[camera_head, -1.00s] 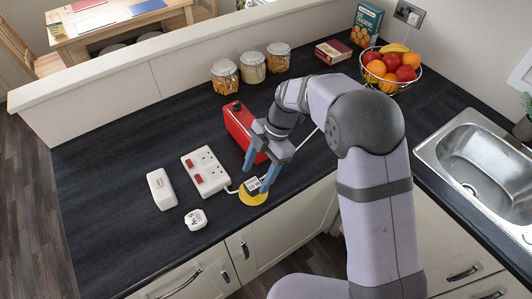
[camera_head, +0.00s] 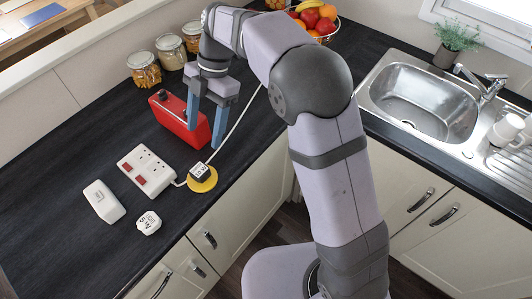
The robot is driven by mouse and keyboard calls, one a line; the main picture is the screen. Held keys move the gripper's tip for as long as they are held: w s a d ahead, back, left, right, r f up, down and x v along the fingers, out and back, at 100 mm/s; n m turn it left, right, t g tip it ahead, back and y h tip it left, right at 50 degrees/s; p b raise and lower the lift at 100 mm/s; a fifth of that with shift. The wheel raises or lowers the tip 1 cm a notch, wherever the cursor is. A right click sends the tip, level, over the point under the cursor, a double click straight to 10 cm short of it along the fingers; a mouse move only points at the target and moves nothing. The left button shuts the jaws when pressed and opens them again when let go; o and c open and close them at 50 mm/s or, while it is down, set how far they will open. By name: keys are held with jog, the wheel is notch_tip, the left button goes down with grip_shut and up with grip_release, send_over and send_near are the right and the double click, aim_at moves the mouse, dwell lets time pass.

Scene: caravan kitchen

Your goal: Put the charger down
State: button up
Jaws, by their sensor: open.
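A small charger (camera_head: 199,170) with a white, dark-printed face rests on a round yellow pad (camera_head: 204,185) near the counter's front edge. My gripper (camera_head: 204,143) is open and empty, its two blue fingers pointing down above and behind the charger, apart from it. A second, white charger-like block with dark print (camera_head: 148,222) lies on the counter at front left. A white power strip (camera_head: 146,171) with red switches lies just left of the pad.
A red box-shaped item (camera_head: 178,119) stands behind the fingers, partly hidden by them. A white rectangular block (camera_head: 103,202) lies left of the strip. A white cable (camera_head: 238,124) runs back from the pad area. Jars (camera_head: 144,70), a fruit bowl (camera_head: 325,29) and a sink (camera_head: 412,94) lie farther off.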

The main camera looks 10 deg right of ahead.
jog(key=s+d+f+m+t+h, duration=0.1)
jog(key=s+d+f+m, duration=0.3)
jog(key=s+d+m, duration=0.4)
jog(key=s+d+f+m+t+h, duration=0.2)
jog(key=s+d+f+m, duration=0.3)
jog(key=d+m, duration=1.1)
jog(key=s+m, duration=0.2)
jog(key=s, duration=0.1)
jog(key=shift+f+m, duration=0.25)
jog(key=shift+m, duration=0.15)
